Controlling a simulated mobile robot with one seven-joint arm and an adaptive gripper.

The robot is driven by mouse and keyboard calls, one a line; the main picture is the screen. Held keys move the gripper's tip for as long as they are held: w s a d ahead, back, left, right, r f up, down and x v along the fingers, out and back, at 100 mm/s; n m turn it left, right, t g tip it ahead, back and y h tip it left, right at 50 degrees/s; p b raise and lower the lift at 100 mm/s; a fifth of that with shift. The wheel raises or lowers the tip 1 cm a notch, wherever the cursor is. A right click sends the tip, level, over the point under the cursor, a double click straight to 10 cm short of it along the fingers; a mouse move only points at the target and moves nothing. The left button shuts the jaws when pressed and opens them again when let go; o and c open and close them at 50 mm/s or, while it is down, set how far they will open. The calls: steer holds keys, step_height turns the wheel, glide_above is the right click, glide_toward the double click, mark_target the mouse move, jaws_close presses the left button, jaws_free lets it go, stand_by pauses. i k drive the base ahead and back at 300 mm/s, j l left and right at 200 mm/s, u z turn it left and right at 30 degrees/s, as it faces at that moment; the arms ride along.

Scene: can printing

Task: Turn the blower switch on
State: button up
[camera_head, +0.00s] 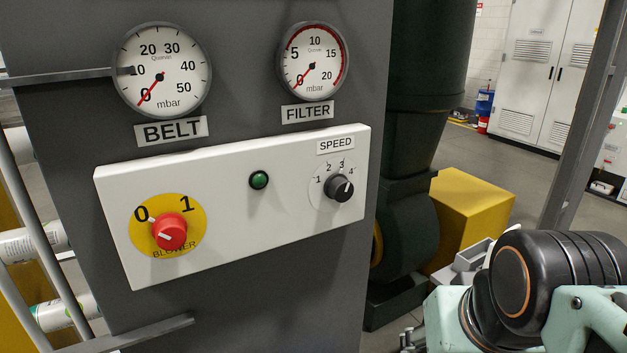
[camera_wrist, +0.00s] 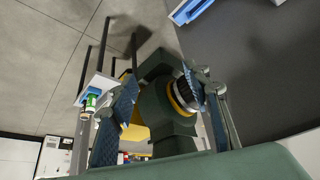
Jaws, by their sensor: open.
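The blower switch (camera_head: 169,231) is a red knob on a yellow disc marked 0, 1 and BLOWER, at the left of a white panel (camera_head: 222,232) in the head view. A white mark at the knob's upper left edge points toward the 0. My gripper (camera_wrist: 160,82) shows in the wrist view with its two blue-padded fingers spread apart and nothing held. Dark green machinery with a yellow ring (camera_wrist: 183,95) shows behind the fingers. The switch is not seen in the wrist view. In the head view my arm is at the lower right, well away from the switch.
The panel also has a green light (camera_head: 259,180) and a black speed knob (camera_head: 339,187). The belt gauge (camera_head: 162,70) and filter gauge (camera_head: 312,62) sit above, both with low needles. A dark blower housing (camera_head: 408,235) and yellow block (camera_head: 472,208) stand right of the cabinet.

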mark_target(170, 230)
steer(key=u, duration=1.25)
